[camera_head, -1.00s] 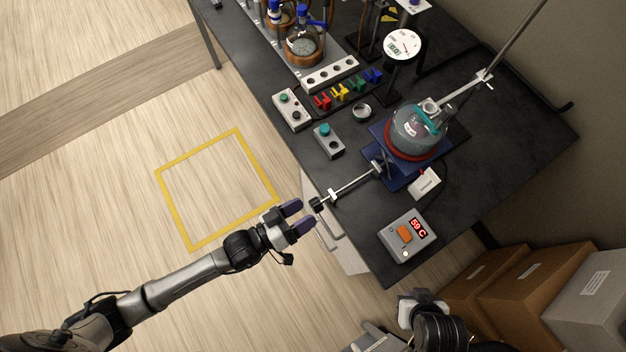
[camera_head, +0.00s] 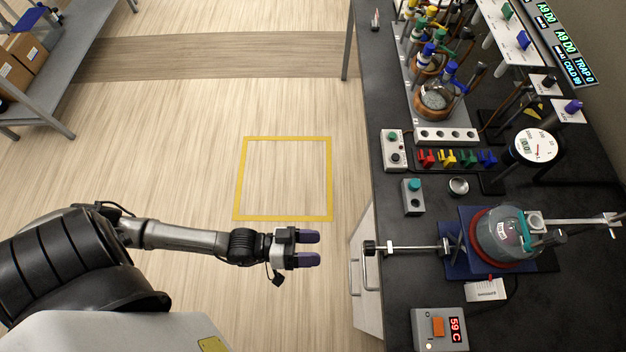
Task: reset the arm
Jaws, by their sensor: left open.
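My left gripper (camera_head: 308,249) is open and empty, its two purple-tipped fingers pointing right. It is over the floor, left of the black bench (camera_head: 400,270), with a gap to the handle end of the horizontal rod (camera_head: 410,247) of the blue lab jack (camera_head: 452,243). My left arm (camera_head: 180,237) stretches in from the left, nearly level in the picture. My right gripper is out of the picture.
On the bench stand a round flask (camera_head: 497,240) in a red ring, a heater box (camera_head: 440,328) reading 59 C, a teal-button box (camera_head: 413,196) and coloured clips (camera_head: 455,158). A yellow square (camera_head: 238,180) marks clear floor. A shelf (camera_head: 60,60) stands far left.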

